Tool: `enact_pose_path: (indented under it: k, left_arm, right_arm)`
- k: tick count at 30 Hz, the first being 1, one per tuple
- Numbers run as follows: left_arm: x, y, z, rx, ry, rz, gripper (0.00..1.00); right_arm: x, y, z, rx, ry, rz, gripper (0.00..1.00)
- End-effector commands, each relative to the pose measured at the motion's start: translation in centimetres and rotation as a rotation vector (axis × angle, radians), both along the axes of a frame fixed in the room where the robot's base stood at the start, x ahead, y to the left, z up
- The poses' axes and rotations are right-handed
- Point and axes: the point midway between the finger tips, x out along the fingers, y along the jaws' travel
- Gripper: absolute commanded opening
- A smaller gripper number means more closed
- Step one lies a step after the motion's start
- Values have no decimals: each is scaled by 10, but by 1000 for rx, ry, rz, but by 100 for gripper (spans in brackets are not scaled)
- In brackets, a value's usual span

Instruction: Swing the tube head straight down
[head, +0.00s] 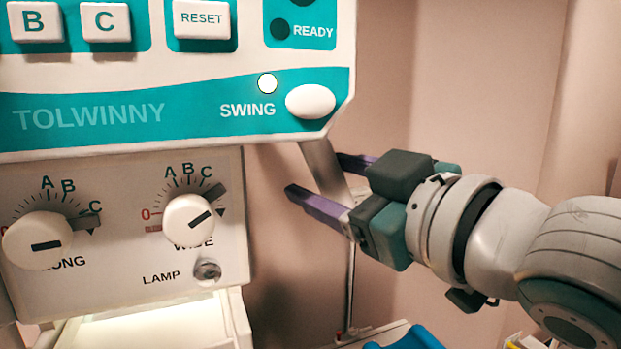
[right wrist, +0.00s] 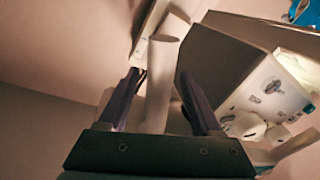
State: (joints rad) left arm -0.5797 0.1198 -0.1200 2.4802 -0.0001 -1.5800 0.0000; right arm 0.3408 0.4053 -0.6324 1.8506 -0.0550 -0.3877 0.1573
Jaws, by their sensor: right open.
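The tube head's white and teal panel (head: 180,135) fills the upper left of the head view. Its oval SWING button (head: 310,102) is at the lower right, with a pale, bright round spot (head: 267,84) beside it. A grey bar (head: 322,165) slopes down from under the panel's right corner. My right gripper (head: 318,178) is open, with its purple fingers pointing left at this bar. In the right wrist view, a pale round bar (right wrist: 162,75) lies between the open fingers; I cannot tell whether either finger touches it. My left gripper is out of view.
Below the panel is a white box with a LONG knob (head: 38,240), a WIDE knob (head: 189,219) and a LAMP button (head: 207,268). The READY light (head: 279,29) is dark. A blue object (head: 408,338) lies at the bottom. Plain wall stands behind my right gripper.

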Motion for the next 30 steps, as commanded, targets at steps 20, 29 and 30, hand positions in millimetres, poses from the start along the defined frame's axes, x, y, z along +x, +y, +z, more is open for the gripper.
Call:
enact_pose_path:
  k: [20,29,30]
  left_arm:
    - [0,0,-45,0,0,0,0]
    - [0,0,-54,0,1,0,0]
    - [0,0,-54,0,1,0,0]
  right_arm:
    - [-69,-37,-3,-3,1,1,66]
    - [-87,-48,2,-1,1,1,66]
    - [-87,-48,3,-1,0,1,66]
